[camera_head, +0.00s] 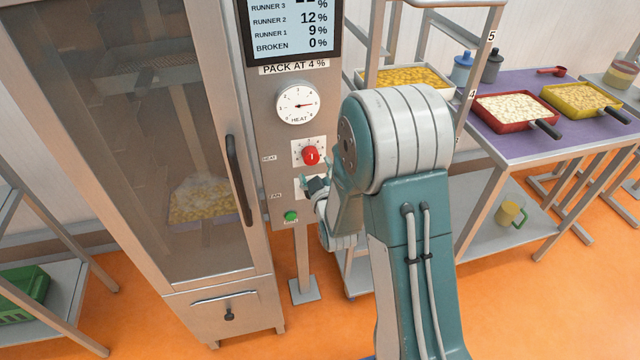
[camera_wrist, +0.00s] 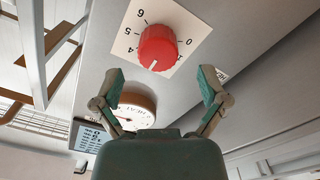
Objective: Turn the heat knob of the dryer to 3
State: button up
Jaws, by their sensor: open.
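The red heat knob (camera_head: 311,156) sits on a white numbered plate on the dryer's grey panel, beside a HEAT label. In the wrist view the knob (camera_wrist: 158,47) appears turned over, with 4, 5 and 6 on its left and 0 on its right. A white mark shows at its lower edge there; I cannot read the number it points to. My gripper (camera_wrist: 160,74) is open and empty, its two fingers apart, with the knob beyond and between them. In the head view my gripper (camera_head: 309,183) is just below the knob, covering part of the fan plate.
The round heat gauge (camera_head: 299,104) is above the knob, under the screen (camera_head: 291,27). A green button (camera_head: 291,216) is below. The dryer door handle (camera_head: 238,180) stands out on the left. A rack and a purple table (camera_head: 515,88) with trays are at right.

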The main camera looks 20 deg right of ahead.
jog(key=s, duration=0.7)
jog(key=shift+s, duration=0.25)
jog(key=shift+a, duration=0.1)
jog(key=s+r+m+g, duration=0.4)
jog(key=s+r+g, duration=0.2)
jog(key=r, duration=0.3)
jog(key=s+r+m+g, duration=0.1)
jog(key=s+r+g, duration=0.1)
jog(key=s, duration=0.7)
jog(key=s+r+m+g, duration=0.1)
jog(key=s+r+g, duration=0.2)
jog(key=s, duration=0.6)
jog(key=shift+s+m+g, duration=0.25)
jog(key=shift+m+g, duration=0.15)
jog(key=shift+g, duration=0.3)
jog(key=shift+r, duration=0.1)
